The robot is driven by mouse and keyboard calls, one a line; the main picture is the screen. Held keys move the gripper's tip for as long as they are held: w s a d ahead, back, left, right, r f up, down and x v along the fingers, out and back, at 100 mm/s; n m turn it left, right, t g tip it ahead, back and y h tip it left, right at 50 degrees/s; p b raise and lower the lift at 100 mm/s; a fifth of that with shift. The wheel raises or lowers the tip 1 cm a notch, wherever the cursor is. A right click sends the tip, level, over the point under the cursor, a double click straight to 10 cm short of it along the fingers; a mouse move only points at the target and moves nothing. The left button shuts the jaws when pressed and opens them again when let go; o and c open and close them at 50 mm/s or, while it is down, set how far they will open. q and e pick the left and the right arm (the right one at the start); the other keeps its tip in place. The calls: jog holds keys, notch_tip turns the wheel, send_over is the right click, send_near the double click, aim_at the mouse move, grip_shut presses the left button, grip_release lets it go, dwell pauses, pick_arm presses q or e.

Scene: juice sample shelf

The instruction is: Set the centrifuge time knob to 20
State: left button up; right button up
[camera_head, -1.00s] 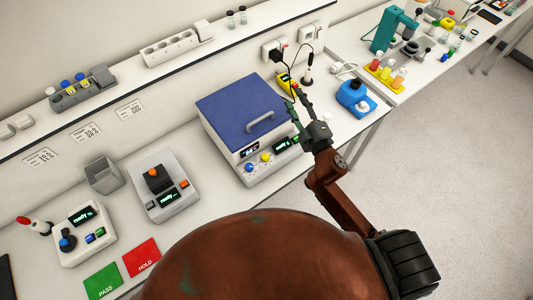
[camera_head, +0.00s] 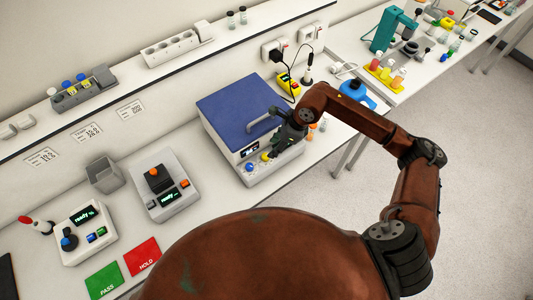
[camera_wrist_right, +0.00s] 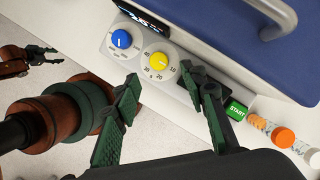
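The centrifuge (camera_head: 240,105) has a closed blue lid with a grey handle. On its front panel are a blue knob (camera_wrist_right: 121,39) and a yellow knob (camera_wrist_right: 159,66) with a number scale around it. A light mark shows on the yellow knob, but I cannot read its exact setting. My right gripper (camera_wrist_right: 160,76) is open, its dark green fingers apart on either side of the yellow knob and seemingly not touching it. In the head view the right gripper (camera_head: 276,152) covers the panel's right part. Part of my left gripper (camera_wrist_right: 42,53) shows at the wrist view's left edge; its opening is unclear.
A green START button (camera_wrist_right: 236,109) sits right of the fingers. The lid handle (camera_head: 264,120) rises close to the right gripper. Orange- and white-capped vials (camera_wrist_right: 284,136) stand beside the centrifuge.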

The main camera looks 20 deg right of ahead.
aim_at(266, 155)
jog(key=shift+p+x, duration=0.75)
jog(key=shift+x, duration=2.85)
jog(key=shift+s+a, duration=0.1)
grip_shut()
